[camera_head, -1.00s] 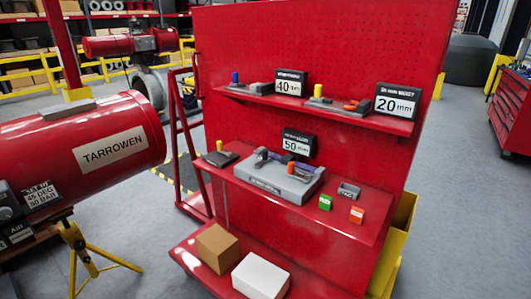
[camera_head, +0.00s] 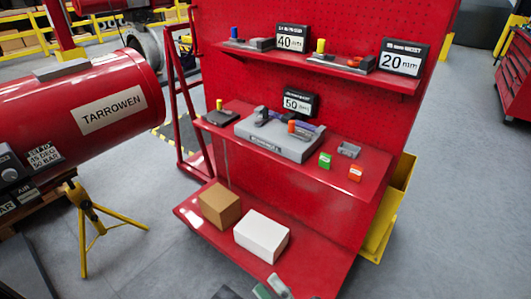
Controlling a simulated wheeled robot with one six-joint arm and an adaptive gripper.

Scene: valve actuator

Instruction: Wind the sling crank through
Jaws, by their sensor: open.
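I cannot single out a sling crank for certain. The red actuator cylinder (camera_head: 75,110) marked TARROWEN lies at the left, with a yellow tripod stand (camera_head: 88,220) below it. On the middle shelf of the red rack, a grey case (camera_head: 280,140) carries dark tools, one with an orange end (camera_head: 292,127). My gripper (camera_head: 270,288) shows only as grey and green tips at the bottom edge, in front of the rack's lowest shelf. It is open and touches nothing that I can see. Most of it is out of frame.
The rack's upper shelf (camera_head: 330,68) holds small tools and signs reading 40 mm (camera_head: 290,38) and 20 mm (camera_head: 403,58). A brown box (camera_head: 220,206) and a white box (camera_head: 262,237) stand on the lowest shelf (camera_head: 190,215). Grey floor (camera_head: 460,220) is clear at right.

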